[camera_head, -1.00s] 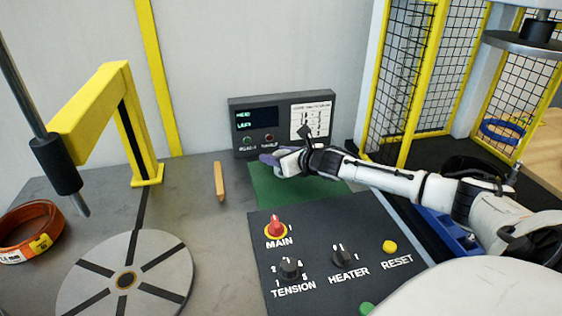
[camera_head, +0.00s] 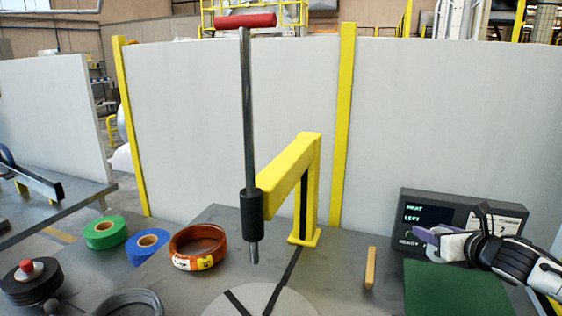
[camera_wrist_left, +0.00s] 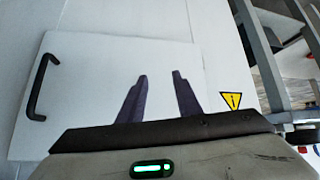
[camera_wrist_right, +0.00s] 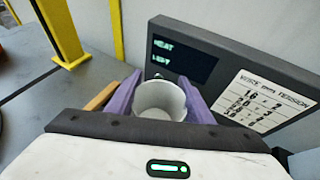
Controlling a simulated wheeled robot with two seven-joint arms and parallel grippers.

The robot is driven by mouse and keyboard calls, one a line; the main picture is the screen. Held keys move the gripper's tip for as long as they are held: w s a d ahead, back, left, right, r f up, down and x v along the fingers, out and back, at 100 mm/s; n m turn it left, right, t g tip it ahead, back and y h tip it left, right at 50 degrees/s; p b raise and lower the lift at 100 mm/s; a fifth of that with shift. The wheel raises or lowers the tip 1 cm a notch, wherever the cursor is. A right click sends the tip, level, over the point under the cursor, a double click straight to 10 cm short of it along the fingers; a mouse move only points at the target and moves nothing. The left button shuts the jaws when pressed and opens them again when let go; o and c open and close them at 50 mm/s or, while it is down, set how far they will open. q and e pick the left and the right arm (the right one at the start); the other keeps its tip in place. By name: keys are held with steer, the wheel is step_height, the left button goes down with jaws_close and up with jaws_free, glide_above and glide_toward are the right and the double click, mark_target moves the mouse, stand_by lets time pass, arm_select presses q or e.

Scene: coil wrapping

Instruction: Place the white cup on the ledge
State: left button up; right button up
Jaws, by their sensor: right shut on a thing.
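The white cup (camera_wrist_right: 160,100) is between the two purple fingers of my right gripper (camera_wrist_right: 160,95) in the right wrist view, its open rim showing. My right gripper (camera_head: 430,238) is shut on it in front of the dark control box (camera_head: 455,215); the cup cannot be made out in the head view. My left gripper (camera_wrist_left: 162,90) shows only in the left wrist view, open and empty, facing a white panel (camera_wrist_left: 90,85) with a black handle. I cannot identify the ledge with certainty in any view.
A yellow post with an arm (camera_head: 305,190) and a red-topped rod (camera_head: 246,110) stand mid-table. An orange coil (camera_head: 197,250), green roll (camera_head: 104,232) and blue roll (camera_head: 147,245) lie left. A wooden bar (camera_head: 370,268) and green mat (camera_head: 455,290) lie right.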

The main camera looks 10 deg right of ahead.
steer(key=s+a+r+n+y, duration=0.1)
steer(key=s+a+r, duration=0.15)
steer(key=a, duration=0.65)
steer(key=s+a+r, duration=0.2)
steer(key=a+r, duration=0.1)
steer(key=a, duration=0.7)
steer(key=s+a+r, duration=0.7)
steer(key=s, duration=0.3)
steer(key=shift+a, duration=0.35)
steer(key=shift+a+f, duration=0.1)
